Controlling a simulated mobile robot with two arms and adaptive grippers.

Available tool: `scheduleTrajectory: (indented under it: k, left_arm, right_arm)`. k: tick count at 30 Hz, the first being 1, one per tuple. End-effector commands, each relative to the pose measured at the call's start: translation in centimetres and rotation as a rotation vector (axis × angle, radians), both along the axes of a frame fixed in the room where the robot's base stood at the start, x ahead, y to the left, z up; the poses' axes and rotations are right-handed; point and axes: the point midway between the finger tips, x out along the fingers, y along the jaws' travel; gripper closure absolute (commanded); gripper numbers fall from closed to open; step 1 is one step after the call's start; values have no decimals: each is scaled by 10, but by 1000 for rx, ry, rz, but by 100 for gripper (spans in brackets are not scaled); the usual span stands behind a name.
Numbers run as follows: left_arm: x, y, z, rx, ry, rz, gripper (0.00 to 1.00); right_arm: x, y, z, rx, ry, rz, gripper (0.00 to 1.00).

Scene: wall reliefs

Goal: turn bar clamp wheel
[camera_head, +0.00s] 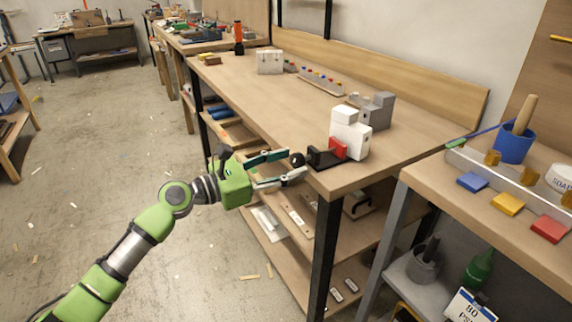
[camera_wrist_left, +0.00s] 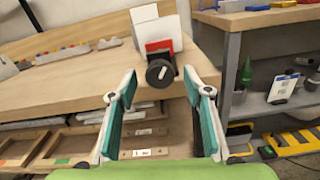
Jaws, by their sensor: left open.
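The bar clamp wheel is a round black knob (camera_wrist_left: 160,73) with a pale mark on its face, seen between and beyond my fingers in the left wrist view. In the head view the wheel (camera_head: 298,160) sits at the table's front edge. Behind it are a black clamp body (camera_head: 322,158), a red block (camera_head: 338,148) and a white stepped block (camera_head: 349,136). My left gripper (camera_head: 286,167) is open, its fingers close to the wheel. In the wrist view the left gripper (camera_wrist_left: 160,97) shows nothing between its pads. I cannot tell whether a finger touches the wheel. My right gripper is not in view.
A grey stepped block (camera_head: 378,110) stands behind the white one on the wooden table (camera_head: 290,110). Shelves lie below the tabletop. A second bench (camera_head: 500,215) at right holds a blue cup (camera_head: 513,145) and colored blocks. The floor at left is mostly clear.

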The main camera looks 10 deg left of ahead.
Motion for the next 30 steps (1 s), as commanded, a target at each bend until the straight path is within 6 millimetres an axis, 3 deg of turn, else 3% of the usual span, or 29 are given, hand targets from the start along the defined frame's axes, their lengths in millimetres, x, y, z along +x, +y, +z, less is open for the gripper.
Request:
scheduleTrajectory:
  k: [4, 9, 20, 30]
  left_arm:
    - [0, 0, 0, 0, 0, 0, 55]
    - [0, 0, 0, 0, 0, 0, 93]
    - [0, 0, 0, 19, -26, 1, 93]
    - [0, 0, -1, 141, -196, 1, 93]
  right_arm:
    - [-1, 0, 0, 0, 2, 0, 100]
    - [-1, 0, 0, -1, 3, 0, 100]
    - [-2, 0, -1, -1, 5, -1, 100]
    - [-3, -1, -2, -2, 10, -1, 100]
